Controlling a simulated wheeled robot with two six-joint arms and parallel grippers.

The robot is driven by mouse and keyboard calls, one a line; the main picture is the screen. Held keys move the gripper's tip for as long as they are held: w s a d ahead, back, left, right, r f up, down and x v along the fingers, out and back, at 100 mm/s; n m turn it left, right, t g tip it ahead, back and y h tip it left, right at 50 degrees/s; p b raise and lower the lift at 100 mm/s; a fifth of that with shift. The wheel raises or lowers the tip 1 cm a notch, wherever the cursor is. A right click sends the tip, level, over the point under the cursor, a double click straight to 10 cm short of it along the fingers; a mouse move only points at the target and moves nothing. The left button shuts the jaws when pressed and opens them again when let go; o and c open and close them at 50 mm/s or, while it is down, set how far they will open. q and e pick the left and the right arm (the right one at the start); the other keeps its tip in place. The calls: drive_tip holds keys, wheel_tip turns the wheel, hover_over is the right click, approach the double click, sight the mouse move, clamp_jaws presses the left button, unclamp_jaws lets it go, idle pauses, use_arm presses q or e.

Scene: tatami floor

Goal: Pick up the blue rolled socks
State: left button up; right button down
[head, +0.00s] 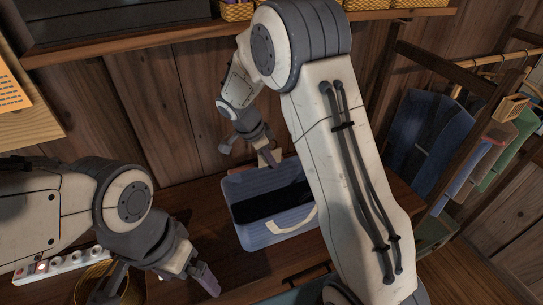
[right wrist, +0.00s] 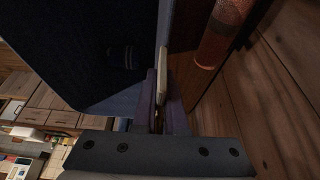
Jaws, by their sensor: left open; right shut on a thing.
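A blue open-topped case (head: 236,187) with cream handles stands on the dark wooden surface. Its inside is very dark. In the right wrist view, a small dark rolled shape with faint stripes (right wrist: 123,57) lies inside it and may be the blue rolled socks; its colour is hard to tell. No socks can be made out in the head view. My right gripper (right wrist: 162,100) is shut on a cream handle (right wrist: 162,65) at the case's far rim, apart from the rolled shape. My left gripper (head: 160,285) is open and empty, left of the case.
A power strip (head: 60,262) and a wicker basket (head: 92,280) are at the lower left, close to my left arm. An orange-brown cylinder (right wrist: 224,35) stands beside the case. Clothes (head: 437,135) hang on a wooden rack at the right. A shelf runs above.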

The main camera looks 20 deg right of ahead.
drive_tip(key=shift+f, duration=0.15)
drive_tip(key=c, duration=1)
unclamp_jaws()
